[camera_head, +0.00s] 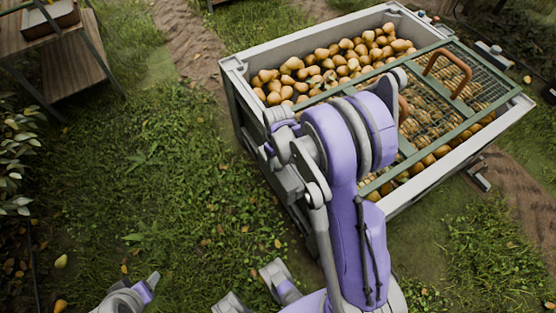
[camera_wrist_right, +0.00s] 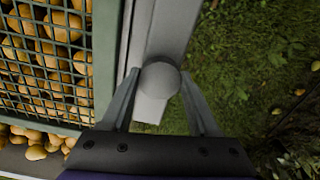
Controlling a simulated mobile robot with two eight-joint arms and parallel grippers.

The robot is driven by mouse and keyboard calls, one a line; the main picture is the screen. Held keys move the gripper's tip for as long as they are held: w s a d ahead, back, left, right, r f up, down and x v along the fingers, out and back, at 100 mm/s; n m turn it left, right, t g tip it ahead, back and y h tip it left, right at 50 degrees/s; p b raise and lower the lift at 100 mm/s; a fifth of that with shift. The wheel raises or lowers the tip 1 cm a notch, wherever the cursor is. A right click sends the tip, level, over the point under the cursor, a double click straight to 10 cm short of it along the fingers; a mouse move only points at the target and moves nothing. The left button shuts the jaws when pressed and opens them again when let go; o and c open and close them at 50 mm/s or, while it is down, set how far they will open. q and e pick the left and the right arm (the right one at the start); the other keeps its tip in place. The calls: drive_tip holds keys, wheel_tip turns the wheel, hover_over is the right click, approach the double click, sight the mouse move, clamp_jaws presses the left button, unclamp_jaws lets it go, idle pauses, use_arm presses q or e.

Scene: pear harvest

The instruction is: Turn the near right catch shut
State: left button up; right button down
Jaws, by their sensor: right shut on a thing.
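In the right wrist view, a round grey knob (camera_wrist_right: 160,78), seen from above on the catch, sits between the two fingers of my right gripper (camera_wrist_right: 159,88). The fingers touch its sides and are shut on it. A pale grey strip runs under the knob, beside the green lid frame; I cannot tell how far the catch is turned. In the head view my right arm covers the catch and the gripper's fingertips.
The grey bin (camera_head: 239,85) holds many pears (camera_head: 300,75). A green mesh lid (camera_head: 450,48) with two brown handles covers its right part. A wooden stand (camera_head: 60,58) is at the upper left. Grass (camera_head: 140,170) left of the bin is mostly open.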

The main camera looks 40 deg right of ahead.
drive_tip(key=shift+n, duration=0.3)
drive_tip(key=n+b, duration=0.1)
drive_tip(key=n, duration=0.2)
drive_tip(key=shift+n, duration=0.3)
drive_tip(key=n+b, duration=0.1)
drive_tip(key=n, duration=0.3)
drive_tip(key=n+b, duration=0.1)
drive_tip(key=n, duration=0.4)
drive_tip(key=shift+n, duration=2.3)
drive_tip(key=shift+c, duration=0.6)
unclamp_jaws()
